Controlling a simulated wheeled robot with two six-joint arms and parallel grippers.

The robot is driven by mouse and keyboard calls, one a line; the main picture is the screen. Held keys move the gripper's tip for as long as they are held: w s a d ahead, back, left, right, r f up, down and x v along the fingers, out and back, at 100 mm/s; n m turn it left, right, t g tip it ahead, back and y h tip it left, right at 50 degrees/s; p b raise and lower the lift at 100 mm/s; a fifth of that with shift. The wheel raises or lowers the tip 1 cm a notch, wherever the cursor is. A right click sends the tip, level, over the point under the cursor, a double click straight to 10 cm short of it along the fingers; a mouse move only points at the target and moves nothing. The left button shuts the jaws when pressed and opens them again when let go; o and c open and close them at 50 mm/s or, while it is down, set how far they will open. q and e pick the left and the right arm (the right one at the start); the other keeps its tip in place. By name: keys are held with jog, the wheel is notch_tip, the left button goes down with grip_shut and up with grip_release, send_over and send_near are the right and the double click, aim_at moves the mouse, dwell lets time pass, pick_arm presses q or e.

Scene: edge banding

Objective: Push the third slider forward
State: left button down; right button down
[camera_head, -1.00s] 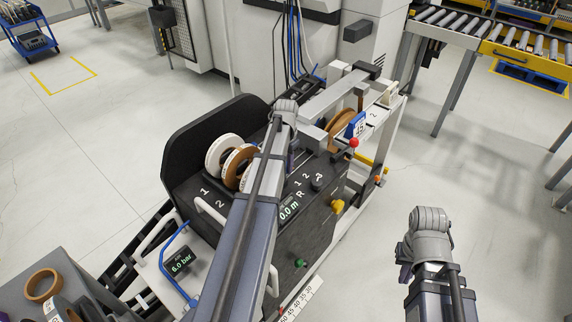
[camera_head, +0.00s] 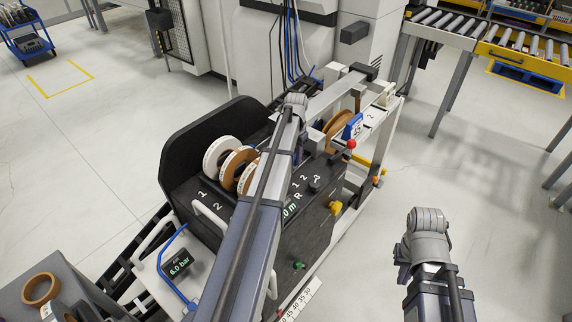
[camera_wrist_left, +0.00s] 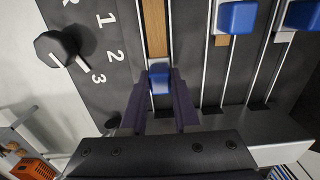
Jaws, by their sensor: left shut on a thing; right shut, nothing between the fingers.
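In the left wrist view my left gripper (camera_wrist_left: 160,84) has its two dark fingers shut on a blue slider (camera_wrist_left: 159,78), which sits in a track with a wood-coloured strip. Two other blue sliders, one nearer (camera_wrist_left: 237,17) and one at the far right (camera_wrist_left: 303,14), sit in tracks to its right, farther up the picture. I cannot tell the sliders' numbers. In the head view my left arm covers most of the slider area, and the left gripper (camera_head: 299,151) is mostly hidden. My right gripper (camera_head: 401,253) is shut and empty over the floor, mostly hidden by its wrist.
White and brown tape reels (camera_head: 222,155) stand on the dark machine top, left of my left arm. A black knob (camera_wrist_left: 57,48) stands beside the printed R, 1, 2, 3. A yellow knob (camera_head: 336,208) and red knob (camera_head: 351,144) stick out.

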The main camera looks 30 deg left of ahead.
pick_arm(q)
jog(key=w, duration=0.3)
jog(key=shift+w+d, duration=0.2)
jog(key=shift+w, duration=0.05)
jog(key=shift+s, duration=0.1)
jog(key=c, duration=0.6)
grip_release()
jog(key=shift+c, duration=0.2)
jog(key=shift+r, duration=0.15)
notch_tip(320, 180, up, 8)
jog(key=p, duration=0.7)
jog(key=shift+f+p, duration=0.25)
jog(key=shift+p, duration=0.15)
